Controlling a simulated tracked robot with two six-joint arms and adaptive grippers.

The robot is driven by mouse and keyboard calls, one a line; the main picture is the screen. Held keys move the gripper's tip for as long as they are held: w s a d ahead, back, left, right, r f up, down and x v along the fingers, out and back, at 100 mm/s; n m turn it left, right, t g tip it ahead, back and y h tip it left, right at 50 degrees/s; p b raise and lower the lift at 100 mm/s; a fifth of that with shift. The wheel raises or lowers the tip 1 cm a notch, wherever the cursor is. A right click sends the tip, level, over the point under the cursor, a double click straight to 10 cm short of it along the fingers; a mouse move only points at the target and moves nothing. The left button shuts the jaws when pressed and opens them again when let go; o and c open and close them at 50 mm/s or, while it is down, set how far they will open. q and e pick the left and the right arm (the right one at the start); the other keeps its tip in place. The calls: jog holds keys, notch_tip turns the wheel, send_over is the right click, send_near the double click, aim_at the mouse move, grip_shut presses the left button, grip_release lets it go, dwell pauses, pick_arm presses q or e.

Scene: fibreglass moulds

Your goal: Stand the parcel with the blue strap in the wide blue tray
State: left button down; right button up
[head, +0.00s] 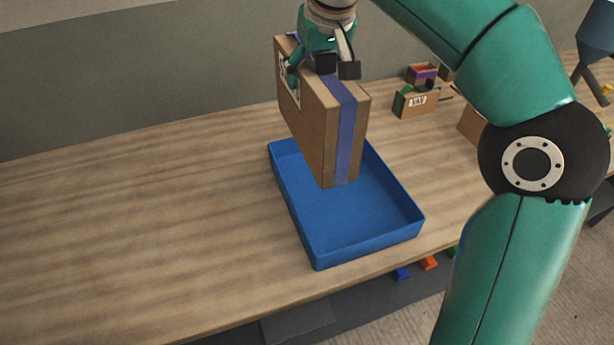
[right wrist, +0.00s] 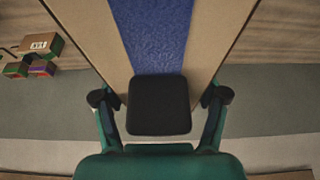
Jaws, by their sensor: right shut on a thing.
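The parcel with the blue strap (head: 313,118) is a brown cardboard box, held upright over the wide blue tray (head: 302,228). My right gripper (head: 325,66) is shut on its top edge from above. In the right wrist view the parcel (right wrist: 208,32) fills the upper middle, its blue strap running down to between the fingers of my right gripper (right wrist: 160,108). The parcel's lower end overlaps the tray in the head view; I cannot tell whether it touches the tray floor. The tray is otherwise empty. My left gripper is not in view.
A small labelled box (head: 416,103) and an open box (head: 422,74) stand on the wooden table (head: 130,220) at the back right. Part of another brown box (head: 472,127) shows behind my right arm. The table left of the tray is clear.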

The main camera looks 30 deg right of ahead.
notch_tip(320, 180, down, 14)
jog(key=b, duration=0.2)
jog(key=shift+f+b, duration=0.15)
jog(key=shift+b, duration=0.25)
notch_tip(320, 180, down, 5)
jog(key=shift+b, duration=0.3)
jog(key=o, duration=1.8)
jog(key=shift+f, duration=0.1)
jog(key=v, duration=1.1)
jog(key=shift+s+p, duration=0.1)
jog(key=shift+p, duration=0.25)
jog(key=shift+s+r, duration=0.25)
jog(key=shift+r, duration=0.3)
